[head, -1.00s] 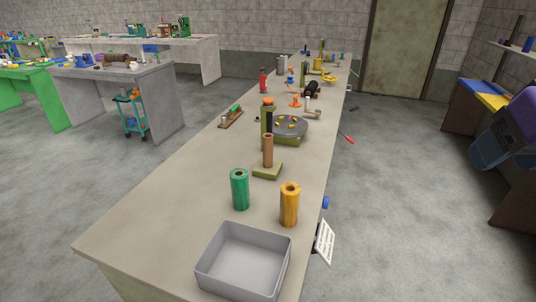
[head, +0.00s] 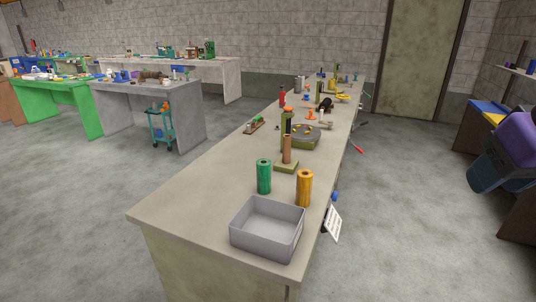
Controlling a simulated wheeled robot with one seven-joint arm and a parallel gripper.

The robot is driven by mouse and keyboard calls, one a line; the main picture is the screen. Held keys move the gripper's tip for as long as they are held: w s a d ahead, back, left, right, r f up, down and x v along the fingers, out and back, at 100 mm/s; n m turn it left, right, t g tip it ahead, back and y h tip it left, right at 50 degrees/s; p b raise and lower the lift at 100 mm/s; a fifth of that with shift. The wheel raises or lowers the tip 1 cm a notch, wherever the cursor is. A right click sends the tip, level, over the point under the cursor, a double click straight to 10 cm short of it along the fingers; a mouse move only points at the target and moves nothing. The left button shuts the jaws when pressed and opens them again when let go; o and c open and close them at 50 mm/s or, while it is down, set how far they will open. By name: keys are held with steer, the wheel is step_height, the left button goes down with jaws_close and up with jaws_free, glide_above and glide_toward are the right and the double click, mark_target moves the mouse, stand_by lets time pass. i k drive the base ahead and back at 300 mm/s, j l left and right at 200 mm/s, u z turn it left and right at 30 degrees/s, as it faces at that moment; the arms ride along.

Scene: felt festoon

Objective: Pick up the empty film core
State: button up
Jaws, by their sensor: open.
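A plain brown tube (head: 287,149), which looks like the empty film core, stands upright on a square olive base (head: 287,167) on the long workbench. Whether a post runs through it is hard to tell at this size. A green roll (head: 264,176) stands in front of it to the left, and an orange-yellow roll (head: 304,188) in front to the right. Both have a hole in the top and stand apart from the tube. My gripper is not in view.
An open grey bin (head: 268,228) stands at the workbench's (head: 190,211) near end. Behind the tube are a dark round turntable (head: 305,136) and a tall olive post. A white card hangs at the right edge (head: 333,223). The floor (head: 80,220) left of the bench is clear.

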mark_target(287, 138)
steer(key=i+l+u, duration=0.15)
steer(key=u, duration=1.5)
steer(key=i+l, duration=0.15)
steer(key=l, duration=0.85)
steer(key=i+l+u, duration=0.1)
steer(key=l, duration=0.9)
steer(key=i+l, duration=0.15)
steer(key=l, duration=0.8)
steer(key=i+l, duration=0.1)
steer(key=l, duration=0.9)
steer(key=i+l+u, duration=0.1)
steer(key=l, duration=0.9)
